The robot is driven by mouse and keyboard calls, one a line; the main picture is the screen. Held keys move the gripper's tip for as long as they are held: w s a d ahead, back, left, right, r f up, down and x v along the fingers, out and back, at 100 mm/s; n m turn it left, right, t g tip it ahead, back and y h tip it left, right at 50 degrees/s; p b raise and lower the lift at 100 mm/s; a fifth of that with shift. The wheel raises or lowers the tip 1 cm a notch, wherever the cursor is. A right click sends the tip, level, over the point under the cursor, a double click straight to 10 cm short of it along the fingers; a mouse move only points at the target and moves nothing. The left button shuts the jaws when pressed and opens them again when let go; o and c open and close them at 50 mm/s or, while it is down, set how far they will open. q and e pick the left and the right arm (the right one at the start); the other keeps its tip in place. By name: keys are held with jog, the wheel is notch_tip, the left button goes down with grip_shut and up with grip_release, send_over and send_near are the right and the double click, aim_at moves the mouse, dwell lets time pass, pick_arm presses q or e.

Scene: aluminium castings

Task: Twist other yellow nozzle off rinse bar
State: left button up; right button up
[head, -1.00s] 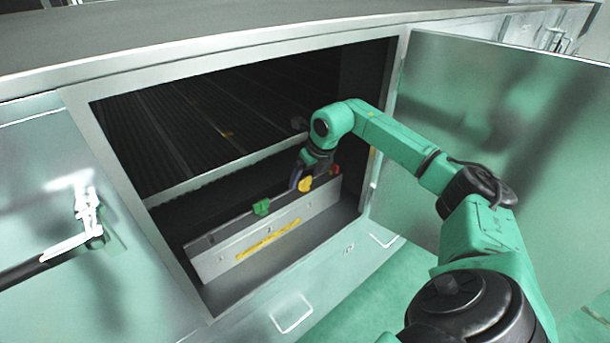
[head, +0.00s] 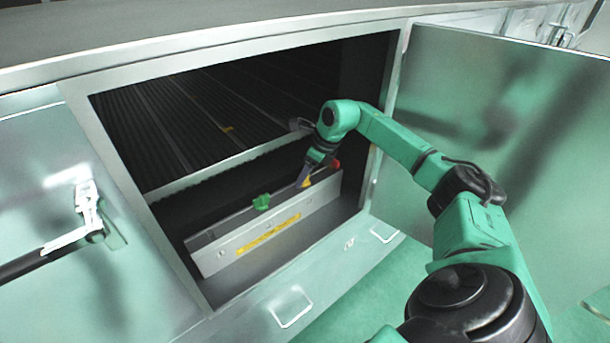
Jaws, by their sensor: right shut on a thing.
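The rinse bar (head: 315,210) is a grey bar with a yellow label strip, lying inside the open cabinet. A green nozzle (head: 261,202) stands on its top edge left of my gripper. A red nozzle (head: 336,166) shows at its right end. The yellow nozzle (head: 308,183) sits between them, mostly covered by my gripper. My right gripper (head: 304,182) reaches down into the cabinet and is shut on the yellow nozzle at the bar's top edge. Its fingertips are small and partly hidden. My left gripper is not in view.
The cabinet opening has a metal frame (head: 182,253) around it. An open door (head: 510,130) stands to the right of my arm. A dark ribbed rack (head: 190,130) lies behind the bar. A closed door with a latch (head: 88,210) is at the left.

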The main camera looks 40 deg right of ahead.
jog(key=shift+n, duration=0.6)
jog(key=n, duration=0.1)
jog(key=n+g+y, duration=0.1)
jog(key=n, duration=0.1)
jog(key=shift+w+r+p, duration=0.1)
jog(key=shift+r+p, duration=0.1)
jog(key=shift+p, duration=0.2)
jog(key=shift+n+g+y, duration=0.3)
jog(key=shift+n+y, duration=0.1)
jog(key=shift+n, duration=0.5)
jog(key=shift+a+f+n+g, duration=0.15)
jog(key=shift+n+g, duration=0.15)
jog(key=shift+n, duration=0.5)
jog(key=shift+n+g+y, duration=0.3)
jog(key=shift+n+g, duration=0.1)
jog(key=shift+n, duration=0.8)
jog(key=n, duration=0.1)
jog(key=n+g+b, duration=0.1)
jog(key=shift+d+f+n, duration=0.1)
jog(key=shift+d+n, duration=0.1)
jog(key=shift+n, duration=0.2)
